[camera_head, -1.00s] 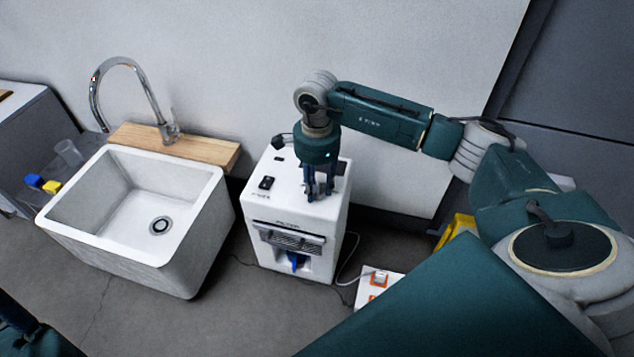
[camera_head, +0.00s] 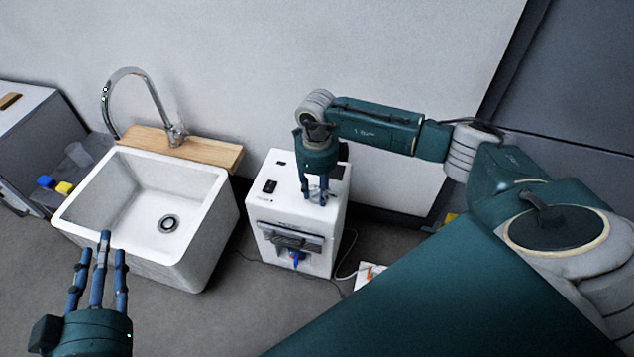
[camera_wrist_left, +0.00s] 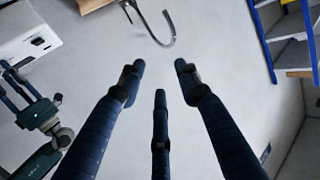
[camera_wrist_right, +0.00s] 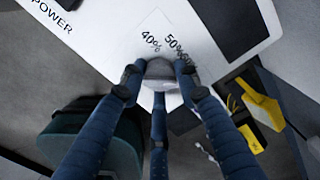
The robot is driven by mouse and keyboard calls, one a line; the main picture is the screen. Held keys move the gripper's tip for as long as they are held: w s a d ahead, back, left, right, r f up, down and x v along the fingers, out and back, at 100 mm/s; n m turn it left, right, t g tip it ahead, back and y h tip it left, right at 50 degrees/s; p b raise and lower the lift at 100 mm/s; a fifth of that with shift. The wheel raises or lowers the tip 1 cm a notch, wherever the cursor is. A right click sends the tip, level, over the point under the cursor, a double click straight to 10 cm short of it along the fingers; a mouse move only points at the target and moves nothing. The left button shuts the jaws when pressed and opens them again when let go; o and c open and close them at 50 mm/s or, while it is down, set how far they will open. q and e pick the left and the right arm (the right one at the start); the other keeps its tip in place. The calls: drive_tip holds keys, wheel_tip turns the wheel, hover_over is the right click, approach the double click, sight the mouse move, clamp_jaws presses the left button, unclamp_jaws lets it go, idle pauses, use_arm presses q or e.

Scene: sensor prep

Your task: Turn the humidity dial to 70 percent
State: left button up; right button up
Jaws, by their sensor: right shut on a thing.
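The white humidifier unit (camera_head: 263,210) stands on the floor right of the sink. My right gripper (camera_head: 315,195) points down at its top from above. In the right wrist view its fingers are closed around the round grey humidity dial (camera_wrist_right: 160,70). The printed labels 40% (camera_wrist_right: 151,42) and 50% (camera_wrist_right: 174,43) show beside the dial. The 70 percent mark and the dial's pointer cannot be made out. My left gripper (camera_head: 102,250) is raised in front of the sink with its fingers spread and empty; the fingers also show in the left wrist view (camera_wrist_left: 160,75).
The white sink (camera_head: 203,230) with a curved tap (camera_head: 150,92) and wooden board (camera_head: 210,155) stands left of the unit. A power switch (camera_head: 269,187) is on the unit's top. A cable and white power strip (camera_head: 364,276) lie on the floor at right.

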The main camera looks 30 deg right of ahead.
sight(317, 191)
drive_tip(key=m+p, duration=0.2)
drive_tip(key=m, duration=0.1)
use_arm(q)
drive_tip(key=s+a+f+g+y, duration=0.2)
drive_tip(key=s+f+g, duration=0.4)
drive_tip(key=f, duration=0.6)
drive_tip(key=shift+s+a+g, duration=0.3)
drive_tip(key=shift+s+a, duration=0.5)
drive_tip(key=shift+s, duration=0.15)
use_arm(e)
drive_tip(key=shift+o, duration=0.2)
drive_tip(key=shift+m, duration=0.4)
drive_tip(key=shift+c, duration=0.2)
drive_tip(key=o, duration=1.2)
use_arm(q)
drive_tip(key=shift+r, duration=0.1)
use_arm(e)
drive_tip(key=shift+r, duration=0.1)
wheel_tip(317, 191, up, 12)
drive_tip(key=shift+f, duration=0.1)
